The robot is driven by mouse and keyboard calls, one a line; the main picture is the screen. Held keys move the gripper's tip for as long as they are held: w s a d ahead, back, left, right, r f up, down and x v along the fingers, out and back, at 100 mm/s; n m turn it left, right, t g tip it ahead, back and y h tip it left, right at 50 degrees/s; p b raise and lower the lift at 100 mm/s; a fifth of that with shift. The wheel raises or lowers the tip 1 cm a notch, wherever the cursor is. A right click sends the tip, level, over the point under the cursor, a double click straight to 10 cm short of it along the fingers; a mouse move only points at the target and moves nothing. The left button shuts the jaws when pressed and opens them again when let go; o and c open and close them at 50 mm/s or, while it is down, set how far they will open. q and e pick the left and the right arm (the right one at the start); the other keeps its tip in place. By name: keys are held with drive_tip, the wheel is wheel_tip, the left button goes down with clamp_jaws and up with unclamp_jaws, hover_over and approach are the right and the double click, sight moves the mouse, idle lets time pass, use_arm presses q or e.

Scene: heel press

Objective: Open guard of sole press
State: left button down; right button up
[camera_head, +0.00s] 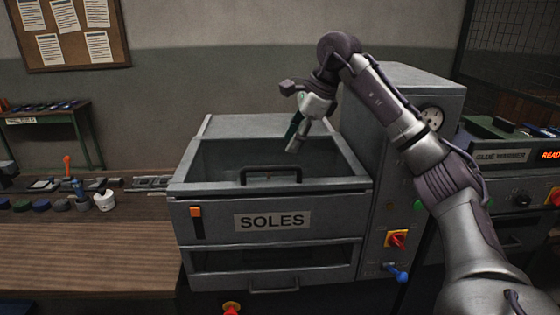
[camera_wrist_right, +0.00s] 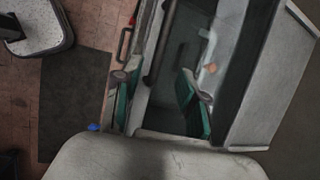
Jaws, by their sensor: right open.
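The sole press is a grey metal box with a "SOLES" label (camera_head: 272,221) on its front. Its guard (camera_head: 335,160) appears to be the see-through cover over the top bay, with a black bar handle (camera_head: 270,170) at the front edge. I cannot tell from the head view how far the guard is raised; it looks down. My right gripper (camera_head: 297,133) is over the bay, behind and above the handle, apart from it. In the right wrist view my right gripper (camera_wrist_right: 158,92) shows its green-padded fingers spread, with nothing held between them. My left gripper is not in view.
A red-and-yellow switch (camera_head: 398,240) and a blue lever (camera_head: 396,272) sit on the press's right column. A lower handle (camera_head: 274,286) is on the front. A wooden bench (camera_head: 90,245) with small tools and pots is at left. A glue warmer (camera_head: 500,155) stands at right.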

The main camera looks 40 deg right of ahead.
sight(280, 167)
drive_tip(key=p+x, duration=0.1)
drive_tip(key=x, duration=0.6)
drive_tip(key=shift+w+f, duration=0.1)
drive_tip(key=shift+f, duration=0.2)
clamp_jaws()
